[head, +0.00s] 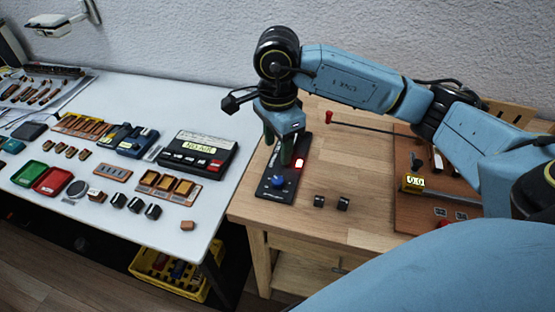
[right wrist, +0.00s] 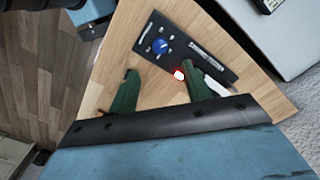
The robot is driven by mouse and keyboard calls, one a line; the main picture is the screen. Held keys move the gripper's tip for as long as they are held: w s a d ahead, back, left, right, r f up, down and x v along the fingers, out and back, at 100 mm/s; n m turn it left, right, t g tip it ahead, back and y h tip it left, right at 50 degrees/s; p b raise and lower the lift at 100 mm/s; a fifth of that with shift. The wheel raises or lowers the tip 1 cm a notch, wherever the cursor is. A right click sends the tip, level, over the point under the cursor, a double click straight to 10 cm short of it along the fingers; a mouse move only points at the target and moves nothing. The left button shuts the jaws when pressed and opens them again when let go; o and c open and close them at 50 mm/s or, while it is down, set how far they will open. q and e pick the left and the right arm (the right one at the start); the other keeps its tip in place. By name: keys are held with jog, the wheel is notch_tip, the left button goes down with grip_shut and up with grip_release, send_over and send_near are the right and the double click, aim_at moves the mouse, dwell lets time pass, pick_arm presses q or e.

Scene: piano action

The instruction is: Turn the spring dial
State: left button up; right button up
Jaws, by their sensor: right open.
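The spring dial is a blue knob (head: 278,181) on a dark narrow panel (head: 273,193) on the wooden table. In the right wrist view the blue knob (right wrist: 160,46) lies just beyond the fingertips, with white marks on the panel (right wrist: 205,60) around it. My right gripper (head: 279,151) hangs over the panel, behind the knob in the head view. Its green fingers (right wrist: 160,70) are apart with nothing between them. I see no contact with the knob. My left gripper is not in view.
Two small black blocks (head: 331,202) lie right of the panel. A brown board (head: 408,215) with a yellow-framed display stands farther right. The white table (head: 110,215) at left holds trays and devices.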

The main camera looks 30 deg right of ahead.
jog(key=shift+r, duration=1.5)
